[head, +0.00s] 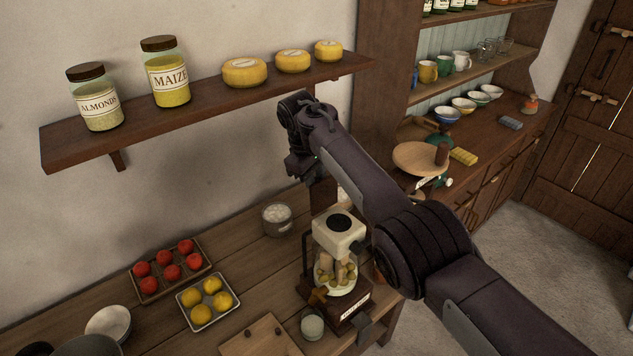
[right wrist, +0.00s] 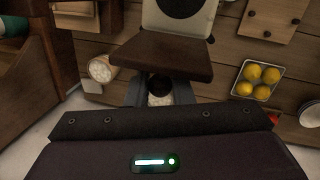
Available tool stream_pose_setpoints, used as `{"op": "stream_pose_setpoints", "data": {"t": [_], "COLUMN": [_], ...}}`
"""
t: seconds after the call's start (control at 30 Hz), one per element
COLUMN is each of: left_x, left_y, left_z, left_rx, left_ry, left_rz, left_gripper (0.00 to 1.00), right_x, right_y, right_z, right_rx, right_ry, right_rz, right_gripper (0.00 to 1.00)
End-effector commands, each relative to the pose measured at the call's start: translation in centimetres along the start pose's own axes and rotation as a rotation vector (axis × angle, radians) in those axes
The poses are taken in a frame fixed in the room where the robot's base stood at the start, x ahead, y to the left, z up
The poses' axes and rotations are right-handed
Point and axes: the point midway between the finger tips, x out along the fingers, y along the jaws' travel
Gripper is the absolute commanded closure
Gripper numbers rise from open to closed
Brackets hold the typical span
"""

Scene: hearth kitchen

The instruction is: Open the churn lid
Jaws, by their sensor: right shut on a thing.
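The churn (head: 339,232) stands on the wooden counter, with a cream top with a dark round opening, a clear jar of pale chunks and a dark labelled base. Its cream top also shows in the right wrist view (right wrist: 205,22). A brown wooden slab, which looks like the churn lid (head: 322,194), stands raised at the back edge of the top. It lies in front of my right gripper in the right wrist view (right wrist: 160,55). My right gripper (head: 311,172) is above and behind the churn, shut on this lid; the exact grip is partly hidden. My left gripper is not visible.
A pale-filled pail (head: 277,219), a crate of red fruit (head: 149,294), a tray of yellow fruit (head: 195,325) and a cutting board (head: 255,342) are left of the churn. A small glass (head: 312,324) stands close in front. The shelf (head: 210,105) juts out behind my right gripper.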

Motion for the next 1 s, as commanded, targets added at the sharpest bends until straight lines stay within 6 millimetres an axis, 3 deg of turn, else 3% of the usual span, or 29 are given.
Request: {"op": "stream_pose_setpoints", "data": {"t": [0.2, 0.23, 0.37, 1.0], "left_x": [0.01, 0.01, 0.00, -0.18], "left_y": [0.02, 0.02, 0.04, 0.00], "left_z": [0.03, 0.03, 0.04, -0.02], "left_rx": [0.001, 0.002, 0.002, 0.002], "left_ry": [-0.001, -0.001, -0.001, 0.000], "left_rz": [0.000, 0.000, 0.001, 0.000], "left_gripper": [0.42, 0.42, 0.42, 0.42], "right_x": [0.03, 0.03, 0.04, -0.01], "right_y": [-0.06, -0.06, -0.05, -0.06], "right_z": [-0.06, -0.05, -0.04, -0.01], "right_rx": [-0.001, 0.000, 0.000, 0.005], "right_ry": [0.002, 0.002, 0.001, 0.017], "right_rz": [0.000, 0.000, 0.000, 0.002], "right_gripper": [1.00, 0.77, 0.60, 0.60]}}
